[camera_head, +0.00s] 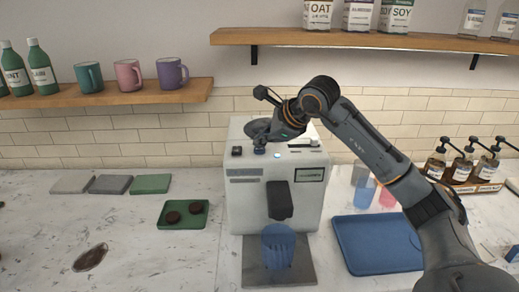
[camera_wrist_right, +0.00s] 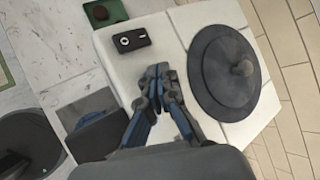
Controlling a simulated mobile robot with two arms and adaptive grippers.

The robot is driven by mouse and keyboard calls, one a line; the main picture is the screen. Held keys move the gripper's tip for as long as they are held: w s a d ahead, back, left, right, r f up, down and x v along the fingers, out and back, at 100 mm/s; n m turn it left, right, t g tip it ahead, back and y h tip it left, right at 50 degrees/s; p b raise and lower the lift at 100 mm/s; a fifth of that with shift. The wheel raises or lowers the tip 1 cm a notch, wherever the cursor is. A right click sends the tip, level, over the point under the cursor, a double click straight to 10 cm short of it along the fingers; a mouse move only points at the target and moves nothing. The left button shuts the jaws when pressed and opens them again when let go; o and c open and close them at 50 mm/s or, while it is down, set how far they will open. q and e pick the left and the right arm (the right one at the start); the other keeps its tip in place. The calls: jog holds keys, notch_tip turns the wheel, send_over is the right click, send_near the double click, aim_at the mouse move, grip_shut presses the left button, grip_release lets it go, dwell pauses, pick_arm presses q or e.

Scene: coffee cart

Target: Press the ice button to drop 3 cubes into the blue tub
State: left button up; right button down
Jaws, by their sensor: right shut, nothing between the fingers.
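The white ice machine (camera_head: 246,200) stands in the middle of the counter. The blue tub (camera_head: 278,246) is upright on the grey tray under its dark spout (camera_head: 280,200). I cannot make out any cubes in it. My right gripper (camera_head: 260,146) is shut and empty, pointing down at the front of the machine's top. A small blue-lit spot (camera_head: 277,155) shows just right of the fingertips. In the wrist view the shut fingers (camera_wrist_right: 157,88) hide what lies under them, and I cannot tell whether they touch a button. My left gripper is out of view.
A black rocker switch (camera_head: 237,151) sits left of my fingertips; a round dark lid (camera_wrist_right: 224,72) lies behind them. A blue tray (camera_head: 376,246) and clear cups (camera_head: 363,190) stand right of the machine. A green tray (camera_head: 183,215) with dark discs is left. Shelves hang above.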

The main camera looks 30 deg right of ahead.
aim_at(262, 150)
jog(key=shift+f+b, duration=0.4)
jog(key=shift+f, duration=0.15)
dwell(0.4)
jog(key=shift+r, duration=0.1)
jog(key=shift+r+p, duration=0.75)
jog(key=shift+r, duration=0.1)
notch_tip(262, 150, up, 5)
jog(key=p, duration=0.4)
dwell(0.4)
dwell(1.5)
